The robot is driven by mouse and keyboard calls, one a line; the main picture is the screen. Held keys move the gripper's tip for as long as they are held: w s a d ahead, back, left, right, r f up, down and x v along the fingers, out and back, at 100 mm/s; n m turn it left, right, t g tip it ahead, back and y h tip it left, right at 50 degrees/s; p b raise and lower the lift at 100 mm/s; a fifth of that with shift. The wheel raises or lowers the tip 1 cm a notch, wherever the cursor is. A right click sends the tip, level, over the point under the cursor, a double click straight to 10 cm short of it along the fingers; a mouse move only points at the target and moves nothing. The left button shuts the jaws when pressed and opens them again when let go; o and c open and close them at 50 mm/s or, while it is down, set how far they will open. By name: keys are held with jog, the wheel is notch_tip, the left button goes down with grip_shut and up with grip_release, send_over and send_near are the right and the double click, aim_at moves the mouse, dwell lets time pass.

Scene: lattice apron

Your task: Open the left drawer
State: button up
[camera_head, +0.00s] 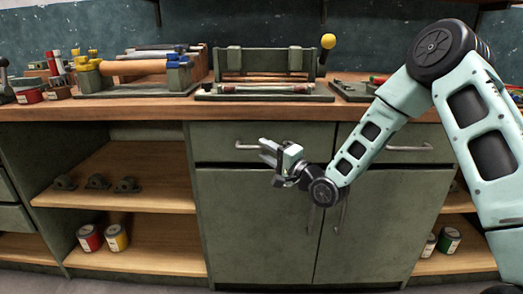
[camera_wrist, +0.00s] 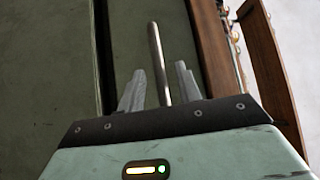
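The left drawer (camera_head: 222,133) is a grey-green front under the wooden worktop, flush with the cabinet, so it looks shut. Its metal bar handle (camera_head: 245,147) runs horizontally; my gripper hides the right part of it in the head view. My gripper (camera_head: 266,151) is in front of the drawer's lower right part. In the wrist view, the handle (camera_wrist: 155,45) passes between the two spread fingers of my gripper (camera_wrist: 160,74), with a gap on each side. How deep the bar sits between the fingers is hard to tell. The drawer front also shows there (camera_wrist: 178,38).
The right drawer (camera_head: 375,134), with a similar handle, sits behind my arm. Two cabinet doors (camera_head: 250,225) with vertical handles are below. Open shelves (camera_head: 120,190) hold cans to the left. The worktop (camera_head: 150,107) bears tools and fixtures above the drawers.

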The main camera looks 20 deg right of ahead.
jog(key=shift+x, duration=1.25)
grip_shut()
